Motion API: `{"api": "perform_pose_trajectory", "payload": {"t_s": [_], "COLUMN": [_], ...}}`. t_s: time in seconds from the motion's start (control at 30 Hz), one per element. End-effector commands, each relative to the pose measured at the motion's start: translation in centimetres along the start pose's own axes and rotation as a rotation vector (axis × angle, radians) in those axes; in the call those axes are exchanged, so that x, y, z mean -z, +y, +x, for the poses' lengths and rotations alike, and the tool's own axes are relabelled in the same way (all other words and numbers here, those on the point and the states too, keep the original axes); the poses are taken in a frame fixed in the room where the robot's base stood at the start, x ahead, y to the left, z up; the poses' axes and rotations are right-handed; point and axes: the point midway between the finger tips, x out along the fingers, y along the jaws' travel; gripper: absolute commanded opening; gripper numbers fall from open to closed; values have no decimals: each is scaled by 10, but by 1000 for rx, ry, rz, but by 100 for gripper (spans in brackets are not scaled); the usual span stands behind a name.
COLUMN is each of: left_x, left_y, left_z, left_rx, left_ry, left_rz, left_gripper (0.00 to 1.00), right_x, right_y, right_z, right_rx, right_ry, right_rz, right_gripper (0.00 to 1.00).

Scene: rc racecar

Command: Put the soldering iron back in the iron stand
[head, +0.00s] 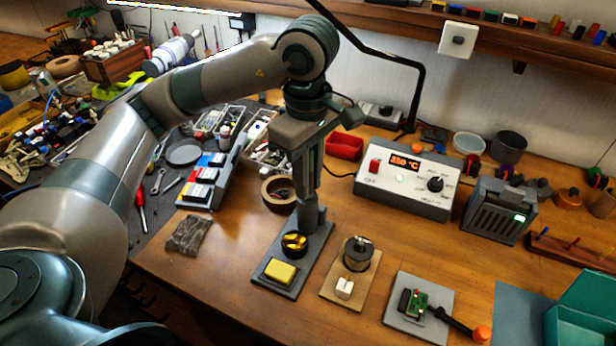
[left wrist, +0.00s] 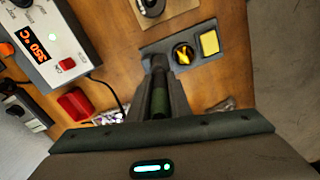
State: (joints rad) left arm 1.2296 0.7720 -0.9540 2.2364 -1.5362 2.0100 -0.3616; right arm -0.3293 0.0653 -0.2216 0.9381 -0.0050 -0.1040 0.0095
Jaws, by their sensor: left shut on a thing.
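My left gripper (head: 309,192) points down over the back end of the iron stand (head: 318,246), a dark grey base with a brass-wool cup (head: 294,244) and a yellow sponge (head: 280,272). In the left wrist view its fingers (left wrist: 167,85) are shut on a dark green handle, the soldering iron (left wrist: 160,100). The handle lines up with the stand's grey holder (left wrist: 158,63). The fingers hide the iron's tip, so I cannot tell how far it sits in the holder. My right gripper is not in view.
The soldering station (head: 404,182), reading 350, stands right of the gripper, with a red tray (head: 345,146) behind. A round brown container (head: 270,196) is close left.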

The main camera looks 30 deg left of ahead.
Motion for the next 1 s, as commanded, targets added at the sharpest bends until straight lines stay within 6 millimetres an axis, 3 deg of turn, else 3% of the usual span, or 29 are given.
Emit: {"api": "perform_pose_trajectory", "payload": {"t_s": [0.6, 0.63, 0.7, 0.9, 1.0], "left_x": [0, 0, 0, 0, 0], "left_y": [0, 0, 0, 0, 0], "left_z": [2, 2, 2, 2, 2], "left_rx": [0, 0, 0, 0, 0], "left_ry": [0, 0, 0, 0, 0], "left_rz": [0, 0, 0, 0, 0], "left_gripper": [0, 25, 39, 39, 55], "right_x": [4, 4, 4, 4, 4], "right_y": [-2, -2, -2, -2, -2], "right_z": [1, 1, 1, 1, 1], "right_rx": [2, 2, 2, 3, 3], "right_ry": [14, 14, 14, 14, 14], "right_rz": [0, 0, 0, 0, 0], "right_gripper": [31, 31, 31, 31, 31]}}
